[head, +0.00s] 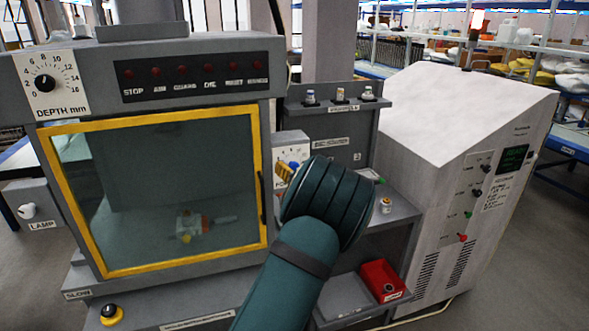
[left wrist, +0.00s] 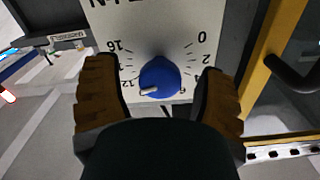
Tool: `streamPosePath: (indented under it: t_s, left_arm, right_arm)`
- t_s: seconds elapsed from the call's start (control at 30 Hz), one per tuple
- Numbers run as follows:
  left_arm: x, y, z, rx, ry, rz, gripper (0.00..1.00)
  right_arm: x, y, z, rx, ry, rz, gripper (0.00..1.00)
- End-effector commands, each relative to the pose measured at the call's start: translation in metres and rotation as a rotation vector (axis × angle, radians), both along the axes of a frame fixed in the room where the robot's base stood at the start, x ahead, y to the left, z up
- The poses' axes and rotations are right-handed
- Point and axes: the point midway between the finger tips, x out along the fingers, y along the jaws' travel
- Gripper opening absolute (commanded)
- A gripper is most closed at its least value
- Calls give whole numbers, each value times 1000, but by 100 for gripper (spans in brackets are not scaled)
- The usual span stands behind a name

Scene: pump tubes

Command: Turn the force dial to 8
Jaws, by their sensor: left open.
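The force dial is a blue round knob (left wrist: 160,78) on a white scale plate (left wrist: 185,35). In the left wrist view the plate appears upside down. The knob's white pointer mark is turned to the left, close to the 12. My left gripper (left wrist: 157,82) is open, with one brown-padded finger on each side of the knob; I cannot tell whether they touch it. In the head view the left gripper (head: 285,172) is at the plate (head: 291,150), and my wrist hides most of it. My right gripper is not in view.
A yellow-framed glass door (head: 258,160) with a dark handle stands just left of the dial. A depth dial (head: 45,83) is at upper left.

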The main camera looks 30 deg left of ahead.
Motion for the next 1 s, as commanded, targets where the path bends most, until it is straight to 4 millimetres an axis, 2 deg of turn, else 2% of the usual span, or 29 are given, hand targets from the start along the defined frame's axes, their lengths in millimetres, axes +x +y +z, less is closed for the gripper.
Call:
streamPosePath:
  t_s: [0.3,0.33,0.37,0.5,0.53,0.77,1.0]
  left_arm:
    - [1,2,0,-1,1,0,71]
    - [1,2,0,-1,1,0,65]
    - [1,2,0,-1,1,0,54]
    - [1,2,0,-1,1,0,5]
    - [1,2,0,-1,1,0,1]
    - [1,2,-1,-8,-8,0,1]
    - [1,2,-2,-63,-74,1,1]
  right_arm:
    - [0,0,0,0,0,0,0]
    - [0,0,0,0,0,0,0]
    - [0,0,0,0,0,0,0]
    - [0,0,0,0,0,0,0]
    - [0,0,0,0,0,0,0]
    - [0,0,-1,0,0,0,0]
    - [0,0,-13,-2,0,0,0]
